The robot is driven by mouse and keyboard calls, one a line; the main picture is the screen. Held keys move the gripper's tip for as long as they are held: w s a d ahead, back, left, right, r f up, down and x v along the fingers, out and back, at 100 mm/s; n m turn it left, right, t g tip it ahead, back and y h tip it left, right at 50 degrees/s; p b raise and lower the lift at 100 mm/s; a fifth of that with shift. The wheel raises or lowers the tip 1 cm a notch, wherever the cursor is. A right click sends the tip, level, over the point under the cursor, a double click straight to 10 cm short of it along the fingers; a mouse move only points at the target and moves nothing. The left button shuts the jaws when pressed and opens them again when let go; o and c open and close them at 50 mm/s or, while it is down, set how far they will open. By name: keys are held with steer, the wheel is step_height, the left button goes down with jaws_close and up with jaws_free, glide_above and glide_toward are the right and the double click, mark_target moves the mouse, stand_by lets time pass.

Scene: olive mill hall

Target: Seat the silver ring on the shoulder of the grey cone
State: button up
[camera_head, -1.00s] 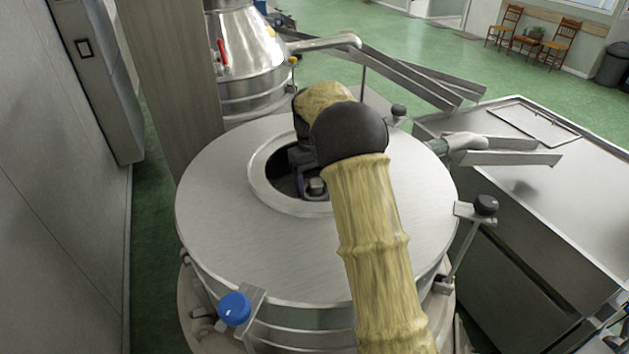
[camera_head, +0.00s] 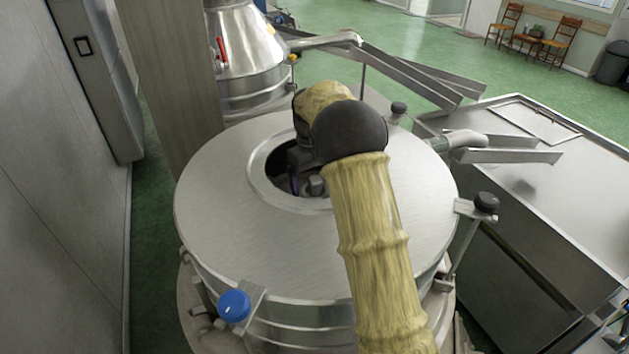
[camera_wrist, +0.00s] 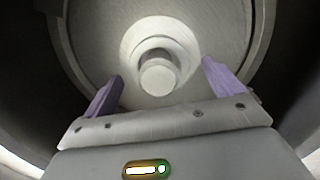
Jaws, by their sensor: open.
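In the wrist view, the grey cone (camera_wrist: 92,42) is seen from above as a broad grey round surface inside the machine. A blunt round stub (camera_wrist: 159,77) stands at its middle. A paler band (camera_wrist: 190,42) circles the stub; it may be the silver ring lying around it, but I cannot tell whether it is a separate piece or how it sits. My gripper (camera_wrist: 162,76) is open, its two purple fingers apart on either side of the stub, with nothing seen between them touching. In the head view, my gripper is mostly hidden by my arm, down in the central opening.
The wide silver lid (camera_head: 225,215) surrounds the opening, and its raised rim (camera_head: 262,178) is close around my wrist. A blue knob (camera_head: 234,305) and a black knob (camera_head: 486,203) stand at its edge. A second steel machine (camera_head: 250,50) is behind, a steel bench (camera_head: 560,190) at right.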

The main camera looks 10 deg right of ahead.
steer(key=shift+w+r, duration=0.1)
steer(key=shift+r, duration=0.25)
step_height(320, 180, up, 16)
steer(key=w, duration=0.2)
steer(key=shift+a+r, duration=0.25)
stand_by(0.8)
